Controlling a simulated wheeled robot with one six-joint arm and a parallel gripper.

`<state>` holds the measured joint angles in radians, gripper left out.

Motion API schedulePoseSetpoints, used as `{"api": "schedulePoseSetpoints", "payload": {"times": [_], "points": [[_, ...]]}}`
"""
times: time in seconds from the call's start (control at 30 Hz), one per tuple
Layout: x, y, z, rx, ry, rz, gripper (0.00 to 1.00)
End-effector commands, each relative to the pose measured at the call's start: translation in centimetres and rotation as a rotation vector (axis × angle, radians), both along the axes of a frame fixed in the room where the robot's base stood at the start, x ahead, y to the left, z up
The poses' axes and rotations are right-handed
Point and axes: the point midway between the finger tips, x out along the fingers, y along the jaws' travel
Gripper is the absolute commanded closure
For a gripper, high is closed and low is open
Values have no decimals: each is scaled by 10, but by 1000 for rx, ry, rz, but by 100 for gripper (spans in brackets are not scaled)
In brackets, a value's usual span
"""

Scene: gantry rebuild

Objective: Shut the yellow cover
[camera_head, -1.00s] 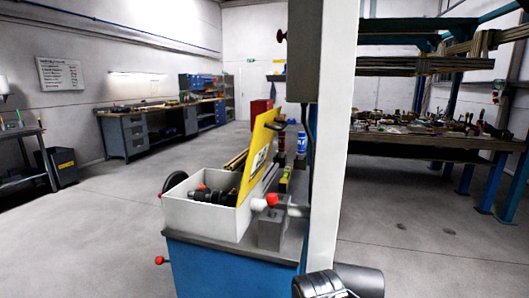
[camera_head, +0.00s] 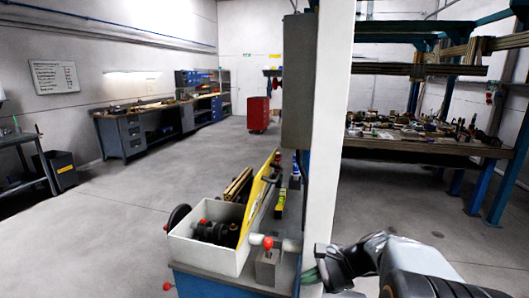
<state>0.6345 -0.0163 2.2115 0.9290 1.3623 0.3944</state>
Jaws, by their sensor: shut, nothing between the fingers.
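The yellow cover (camera_head: 255,207) stands open, tilted up along the right side of a white open box (camera_head: 207,256). Black parts with a red end lie in the box, which sits on a blue cabinet with a grey top. My arm reaches in from the lower right. My gripper (camera_head: 322,268) is at its left end, in front of the white post and to the right of the box, apart from the cover. It is small and dark here; it is shut and holds nothing. The cover's lower edge is partly hidden by the box wall.
A white post (camera_head: 328,130) with a grey box (camera_head: 298,85) rises just right of the cabinet. A grey block with a red knob (camera_head: 268,243) stands beside the box. Bottles stand behind the cover. Open floor lies to the left.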

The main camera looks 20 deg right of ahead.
Motion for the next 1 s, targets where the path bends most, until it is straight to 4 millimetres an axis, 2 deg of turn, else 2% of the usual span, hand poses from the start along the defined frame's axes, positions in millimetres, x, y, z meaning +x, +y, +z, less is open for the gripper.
{"api": "schedulePoseSetpoints", "payload": {"times": [0.03,0.1,0.23,0.4,0.5,0.67,1.0], "points": [[13,-9,36,157,11,-101,100],[29,-19,70,366,15,-199,100],[46,-30,119,681,11,-264,100],[47,-33,167,941,26,-230,100],[43,-32,176,1010,70,-210,100],[47,-22,180,1023,108,-205,100],[77,30,196,1021,109,-205,100]]}}
